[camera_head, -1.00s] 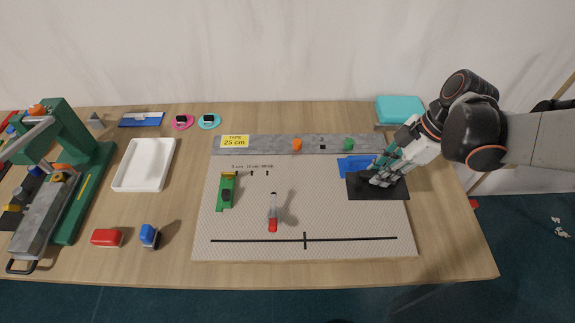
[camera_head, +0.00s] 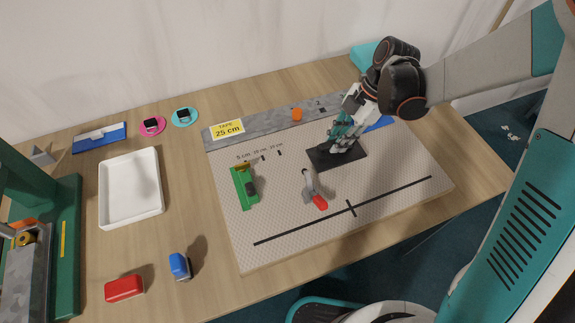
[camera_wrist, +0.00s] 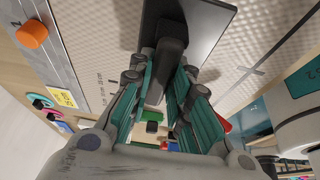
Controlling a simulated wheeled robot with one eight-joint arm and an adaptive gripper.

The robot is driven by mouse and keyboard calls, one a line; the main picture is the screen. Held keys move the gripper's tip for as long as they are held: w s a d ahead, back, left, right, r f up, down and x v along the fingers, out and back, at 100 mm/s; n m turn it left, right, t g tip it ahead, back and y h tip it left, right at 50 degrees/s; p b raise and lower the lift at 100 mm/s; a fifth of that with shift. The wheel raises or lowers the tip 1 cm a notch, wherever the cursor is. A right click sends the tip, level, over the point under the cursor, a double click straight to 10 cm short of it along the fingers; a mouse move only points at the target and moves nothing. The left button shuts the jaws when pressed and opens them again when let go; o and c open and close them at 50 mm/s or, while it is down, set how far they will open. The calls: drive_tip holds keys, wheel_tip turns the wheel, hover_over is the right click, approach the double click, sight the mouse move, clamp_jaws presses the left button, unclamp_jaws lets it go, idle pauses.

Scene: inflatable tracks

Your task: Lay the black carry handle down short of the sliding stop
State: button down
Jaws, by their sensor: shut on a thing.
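My gripper (camera_head: 342,138) is shut on the upright black carry handle (camera_wrist: 160,65), which rises from a flat black plate (camera_head: 336,155). The wrist view shows the teal-padded fingers on both sides of the handle, with the plate (camera_wrist: 205,30) beyond. The plate is over the right-hand half of the pale dotted mat (camera_head: 285,235); I cannot tell whether it touches the mat.
A red-handled roller (camera_head: 315,193) lies just in front of the plate. A grey rail (camera_head: 265,122) with an orange knob (camera_head: 297,114) runs along the mat's back. A blue sheet (camera_head: 380,124) is right of the gripper. A white tray (camera_head: 131,188) stands left.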

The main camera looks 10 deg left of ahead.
drive_tip(key=s+a, duration=0.2)
drive_tip(key=a, duration=0.1)
drive_tip(key=s+a+b, duration=0.1)
drive_tip(key=s+a, duration=0.1)
drive_tip(key=a, duration=0.2)
drive_tip(key=s+a+b, duration=0.1)
drive_tip(key=s+a, duration=0.1)
drive_tip(key=a, duration=0.1)
drive_tip(key=shift+s+a, duration=0.3)
drive_tip(key=shift+a, duration=0.05)
drive_tip(key=shift+a+f+b, duration=0.1)
drive_tip(key=shift+f+b, duration=0.8)
drive_tip(key=shift+f, duration=0.85)
drive_tip(key=shift+f, duration=0.1)
drive_tip(key=shift+f, duration=0.1)
drive_tip(key=c, duration=1.8)
unclamp_jaws()
drive_tip(key=p+v, duration=0.3)
drive_tip(key=v, duration=0.9)
drive_tip(key=shift+s+r+p, duration=0.1)
drive_tip(key=shift+r+p, duration=0.15)
drive_tip(key=shift+p, duration=0.15)
